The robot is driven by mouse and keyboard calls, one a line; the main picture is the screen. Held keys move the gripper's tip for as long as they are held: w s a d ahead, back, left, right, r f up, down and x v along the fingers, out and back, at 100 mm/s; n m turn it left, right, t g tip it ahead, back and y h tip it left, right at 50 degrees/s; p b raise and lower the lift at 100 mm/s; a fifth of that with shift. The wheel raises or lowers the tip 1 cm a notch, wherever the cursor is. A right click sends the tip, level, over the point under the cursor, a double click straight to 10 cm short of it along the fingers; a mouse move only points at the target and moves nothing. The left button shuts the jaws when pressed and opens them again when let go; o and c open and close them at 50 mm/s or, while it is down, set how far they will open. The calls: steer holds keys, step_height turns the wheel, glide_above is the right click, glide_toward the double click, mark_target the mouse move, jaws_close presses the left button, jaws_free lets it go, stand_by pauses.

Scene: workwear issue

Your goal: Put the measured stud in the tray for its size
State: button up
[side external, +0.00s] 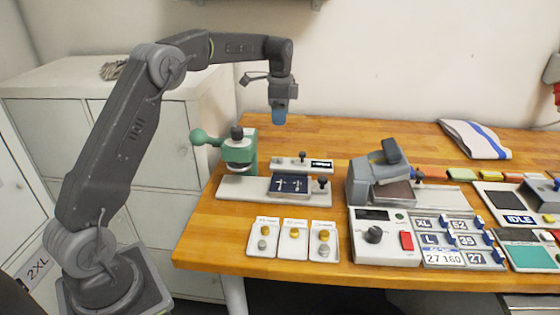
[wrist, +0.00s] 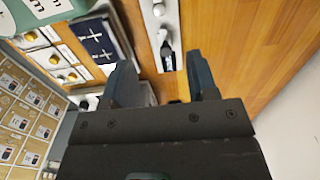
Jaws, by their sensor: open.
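My gripper (side external: 279,117) is open and empty, high above the table behind the green press. In the wrist view its fingers (wrist: 162,78) stand apart. A slim light gauge (side external: 290,163) with a black knob and a small dark display lies below; it also shows in the wrist view (wrist: 158,12). I cannot tell whether a stud sits in it. Three small white trays stand side by side at the table's front: left (side external: 263,251), middle (side external: 294,253), right (side external: 323,254). Each carries gold and silver round studs. Their labels are too small to read.
A green press (side external: 247,150) stands by a plate with a dark blue cross-marked pad (side external: 290,185). A grey machine (side external: 365,185) and a control box (side external: 385,243) are to the right. Bare wood (side external: 340,140) lies behind the gauge. A folded towel (side external: 475,139) is farther right.

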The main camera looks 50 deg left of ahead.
mark_target(280, 158)
step_height(280, 158, down, 14)
steer(key=shift+r, duration=0.1)
stand_by(0.5)
steer(key=shift+c, duration=0.2)
jaws_close()
